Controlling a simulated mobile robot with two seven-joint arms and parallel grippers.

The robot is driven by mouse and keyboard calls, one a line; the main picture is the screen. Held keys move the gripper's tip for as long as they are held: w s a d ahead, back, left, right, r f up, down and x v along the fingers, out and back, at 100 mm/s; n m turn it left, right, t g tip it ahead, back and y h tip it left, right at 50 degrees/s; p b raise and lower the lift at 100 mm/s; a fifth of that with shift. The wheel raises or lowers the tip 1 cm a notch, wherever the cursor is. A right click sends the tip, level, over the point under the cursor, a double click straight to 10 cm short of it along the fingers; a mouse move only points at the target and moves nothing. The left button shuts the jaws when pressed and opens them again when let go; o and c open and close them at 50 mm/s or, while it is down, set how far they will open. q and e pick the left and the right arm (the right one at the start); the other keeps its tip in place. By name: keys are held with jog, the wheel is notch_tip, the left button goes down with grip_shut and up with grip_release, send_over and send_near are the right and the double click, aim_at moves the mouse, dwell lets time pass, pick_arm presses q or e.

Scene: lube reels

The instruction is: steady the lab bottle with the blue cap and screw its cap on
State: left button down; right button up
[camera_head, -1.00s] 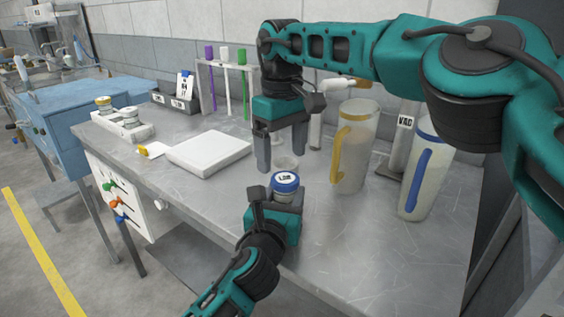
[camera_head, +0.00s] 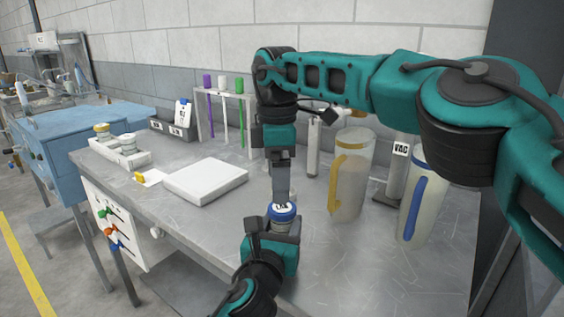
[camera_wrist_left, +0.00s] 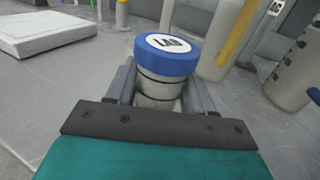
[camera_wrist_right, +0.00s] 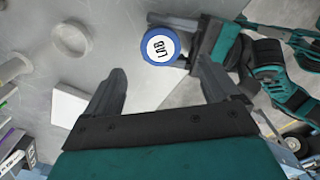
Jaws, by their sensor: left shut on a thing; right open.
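The lab bottle (camera_wrist_left: 158,88) stands upright on the metal table, with its blue cap (camera_head: 282,212) on top. The cap carries a white label reading LAB; it also shows in the left wrist view (camera_wrist_left: 168,55) and the right wrist view (camera_wrist_right: 160,46). My left gripper (camera_head: 272,228) is shut around the bottle's body below the cap, one finger on each side. My right gripper (camera_wrist_right: 158,88) is open and empty, pointing down. In the head view its fingers are seen edge-on and overlap the cap's far edge; in its own wrist view the cap lies beyond the fingertips, apart from them.
A white slab (camera_head: 205,181) lies to the left. A jug with a yellow handle (camera_head: 350,175) and one with a blue handle (camera_head: 425,200) stand to the right. A rack with coloured tubes (camera_head: 224,110) is at the back. The table front right is clear.

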jog(key=n, duration=0.9)
jog(key=shift+s+r+n, duration=0.1)
jog(key=shift+r+n, duration=0.1)
jog(key=shift+n, duration=0.1)
jog(key=n, duration=0.5)
jog(key=shift+r+n, duration=0.2)
jog(key=shift+n, duration=0.1)
jog(key=n, duration=0.5)
jog(key=shift+r+n, duration=0.15)
jog(key=shift+n, duration=0.15)
jog(key=n, duration=0.5)
jog(key=shift+d+r+n, duration=0.15)
jog(key=shift+r+n, duration=0.05)
jog(key=shift+n, duration=0.1)
jog(key=n, duration=0.3)
jog(key=shift+r+n, duration=0.15)
jog(key=shift+n, duration=0.25)
jog(key=n, duration=0.5)
jog(key=shift+d+r, duration=0.15)
jog(key=shift+r, duration=0.1)
jog(key=n, duration=0.5)
jog(key=shift+d+r+n, duration=0.1)
jog(key=shift+r+n, duration=0.1)
jog(key=shift+n, duration=0.2)
